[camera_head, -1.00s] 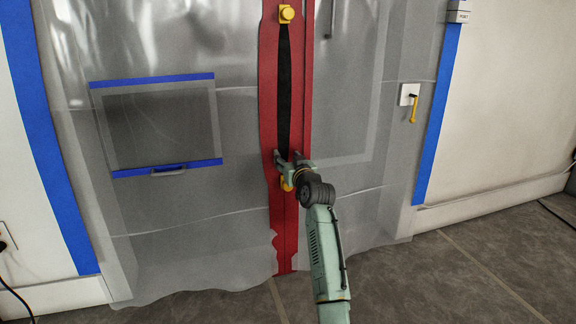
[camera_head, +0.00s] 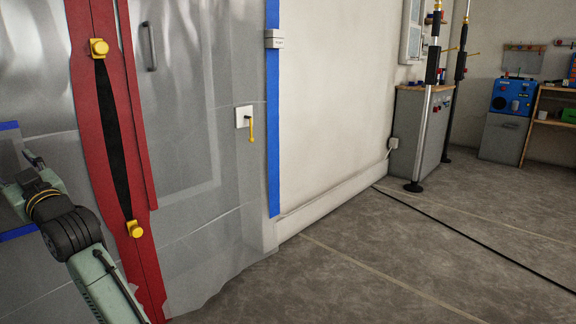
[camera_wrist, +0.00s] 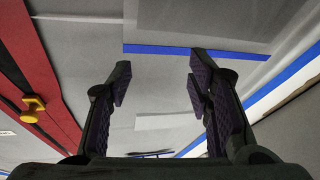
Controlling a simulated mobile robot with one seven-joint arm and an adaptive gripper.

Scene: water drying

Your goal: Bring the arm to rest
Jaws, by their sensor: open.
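My gripper (camera_head: 20,176) is at the left edge of the head view, in front of the plastic sheet and left of the red zipper strip. Its two dark fingers stand apart with nothing between them in the wrist view (camera_wrist: 158,80). The red zipper strip (camera_head: 142,175) has a long black slit (camera_head: 112,130) between an upper yellow pull (camera_head: 99,48) and a lower yellow pull (camera_head: 134,228). In the wrist view the red strip (camera_wrist: 15,55) with one yellow pull (camera_wrist: 33,107) is at the left, apart from the fingers.
The plastic sheet (camera_head: 205,170) hangs close to my arm. A blue-taped panel (camera_head: 10,150) is partly hidden behind my gripper. A white plate with a yellow handle (camera_head: 250,128) is to the right. Open floor (camera_head: 380,265) with a black cable (camera_head: 465,235) lies right; a grey cabinet (camera_head: 425,125) stands beyond.

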